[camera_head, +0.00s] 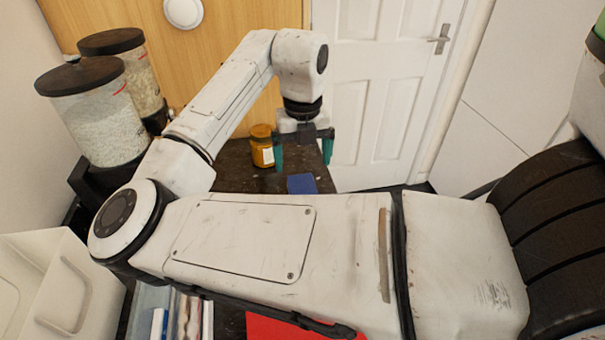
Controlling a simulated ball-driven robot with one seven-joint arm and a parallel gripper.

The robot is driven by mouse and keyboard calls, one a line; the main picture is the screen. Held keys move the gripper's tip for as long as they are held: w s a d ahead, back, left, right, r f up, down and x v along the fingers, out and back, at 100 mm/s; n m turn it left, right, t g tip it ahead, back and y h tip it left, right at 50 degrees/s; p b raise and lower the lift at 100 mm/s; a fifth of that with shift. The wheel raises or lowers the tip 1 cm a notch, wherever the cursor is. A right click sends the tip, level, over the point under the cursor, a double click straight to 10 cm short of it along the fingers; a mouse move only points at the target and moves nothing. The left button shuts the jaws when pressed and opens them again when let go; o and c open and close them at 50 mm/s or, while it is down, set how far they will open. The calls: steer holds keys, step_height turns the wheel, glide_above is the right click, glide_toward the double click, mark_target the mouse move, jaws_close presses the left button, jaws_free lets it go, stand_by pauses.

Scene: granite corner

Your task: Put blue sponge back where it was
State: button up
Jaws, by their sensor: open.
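The blue sponge (301,184) lies on the dark granite counter (234,172), near its right edge. My arm's lower link hides the counter just in front of the sponge. My gripper (303,153) hangs above and behind the sponge, pointing down. Its two teal fingers are spread apart and I see nothing between them. The sponge looks apart from the fingers.
A jar with an orange lid (262,146) stands close left of my gripper. Two dispensers with dark lids (96,112) stand at the left. A white bin (62,285) and a red thing (275,328) are in front. A white door (385,90) is behind.

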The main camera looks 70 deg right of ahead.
steer(key=shift+r, duration=1.55)
